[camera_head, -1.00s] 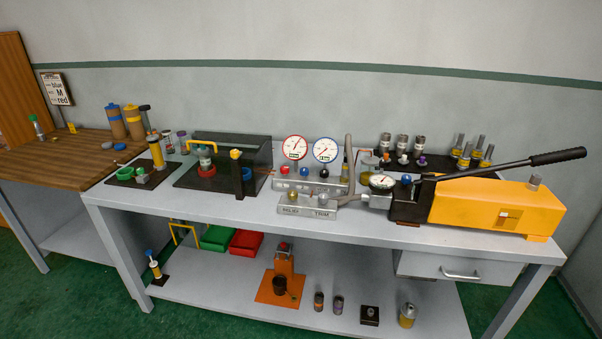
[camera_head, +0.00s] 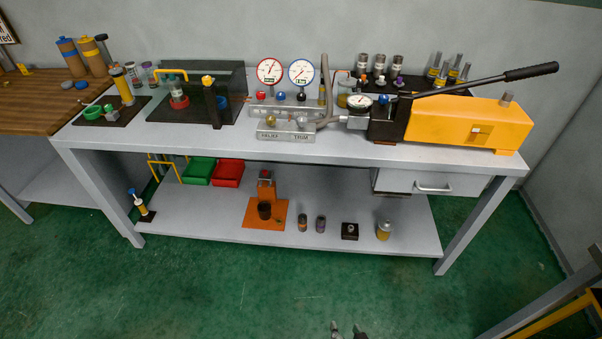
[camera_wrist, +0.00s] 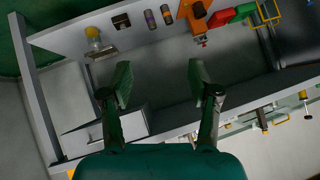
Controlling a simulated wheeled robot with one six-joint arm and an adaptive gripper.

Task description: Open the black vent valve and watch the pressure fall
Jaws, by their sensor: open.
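The black vent knob (camera_head: 301,97) is the right one of three knobs on the grey manifold block (camera_head: 262,111), beside a blue knob (camera_head: 281,97) and a red knob (camera_head: 260,98). Above them stand a red-rimmed gauge (camera_head: 270,71) and a blue-rimmed gauge (camera_head: 301,72); their readings are too small to tell. My gripper (camera_head: 348,329) shows only as tips at the bottom edge of the head view, far below and in front of the bench. In the wrist view my gripper (camera_wrist: 159,82) is open and empty, its fingers spread wide apart.
A yellow hand pump (camera_head: 460,125) with a long black lever (camera_head: 480,82) stands right of the manifold. The lower shelf (camera_head: 345,185) holds an orange stand and several small parts. A yellow-railed frame (camera_head: 560,315) is at lower right. The green floor before the bench is clear.

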